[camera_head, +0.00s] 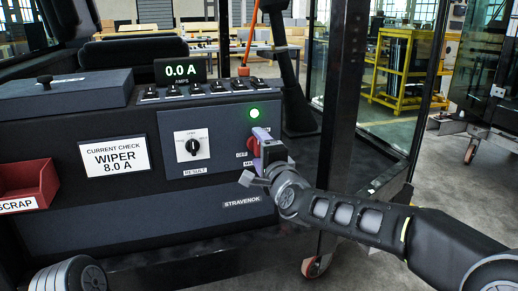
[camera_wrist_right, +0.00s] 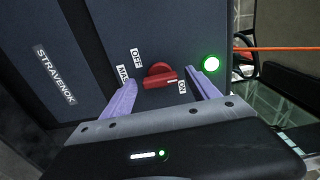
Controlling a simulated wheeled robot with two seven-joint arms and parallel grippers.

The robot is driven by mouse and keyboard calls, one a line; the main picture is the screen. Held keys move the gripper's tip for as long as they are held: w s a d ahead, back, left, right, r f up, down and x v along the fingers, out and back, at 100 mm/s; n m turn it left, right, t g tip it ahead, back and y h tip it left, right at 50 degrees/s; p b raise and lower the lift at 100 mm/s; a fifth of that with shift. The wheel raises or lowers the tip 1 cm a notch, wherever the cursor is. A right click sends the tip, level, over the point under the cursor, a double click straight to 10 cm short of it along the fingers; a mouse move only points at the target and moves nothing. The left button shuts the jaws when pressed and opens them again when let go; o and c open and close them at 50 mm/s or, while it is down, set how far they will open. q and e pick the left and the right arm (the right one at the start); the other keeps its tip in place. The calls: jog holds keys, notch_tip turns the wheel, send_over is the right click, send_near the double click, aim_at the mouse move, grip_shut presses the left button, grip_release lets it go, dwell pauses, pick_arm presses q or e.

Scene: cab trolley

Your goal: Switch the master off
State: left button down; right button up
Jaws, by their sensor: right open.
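The master switch is a red rotary knob (camera_wrist_right: 160,77) on the dark panel, with an OFF label (camera_wrist_right: 137,58) and an ON label (camera_wrist_right: 182,87). Its white mark points toward ON. In the head view the red knob (camera_head: 252,146) is partly hidden by my right gripper (camera_head: 261,158). The green lamp (camera_head: 254,113) above it is lit; it also glows in the wrist view (camera_wrist_right: 211,63). My right gripper (camera_wrist_right: 162,82) is open, with its lilac fingers on either side of the knob. I cannot tell whether they touch it. My left gripper is out of view.
A selector dial (camera_head: 192,145) sits left of the switch. The display (camera_head: 180,71) reads 0.0 A above a row of toggles (camera_head: 200,91). A red scrap bin (camera_head: 28,184) is at the left. A dark post (camera_head: 343,100) stands right of the panel.

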jog(key=c, duration=1.4)
